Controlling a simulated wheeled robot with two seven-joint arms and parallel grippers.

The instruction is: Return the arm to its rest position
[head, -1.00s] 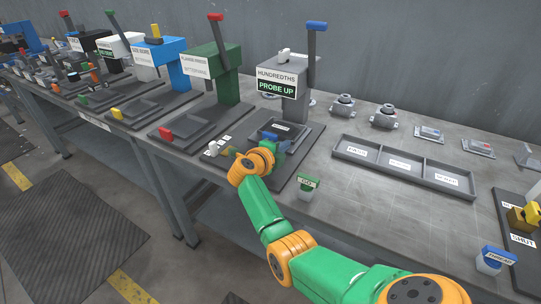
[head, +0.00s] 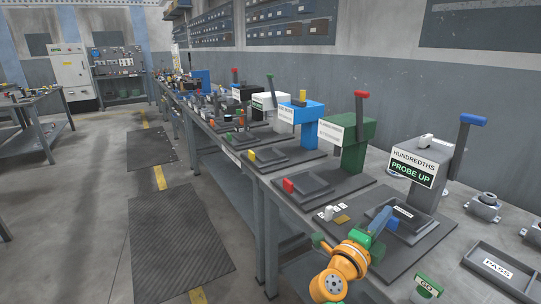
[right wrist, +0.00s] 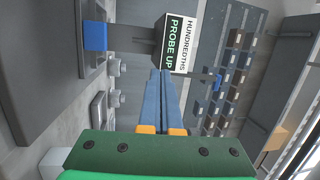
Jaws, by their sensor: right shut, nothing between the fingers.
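My right gripper (head: 379,221) shows at the lower right of the head view, in front of the grey gauge stand (head: 431,165) labelled "HUNDREDTHS" and "PROBE UP". Its blue-grey fingers are together and hold nothing. They also show closed in the right wrist view (right wrist: 167,75), pointing toward the sign (right wrist: 176,42). In the head view the fingers overlap the stand's tray, so I cannot tell their exact height above it. The orange and green wrist (head: 340,270) is by the bench's front edge. My left gripper is not in view.
Green (head: 356,140) and blue (head: 299,120) gauge stands run along the bench to the left. A grey "PASS" tray (head: 500,268) and a "GO" block (head: 427,288) are at lower right. Metal castings (head: 483,207) stand behind. The floor left of the bench is open.

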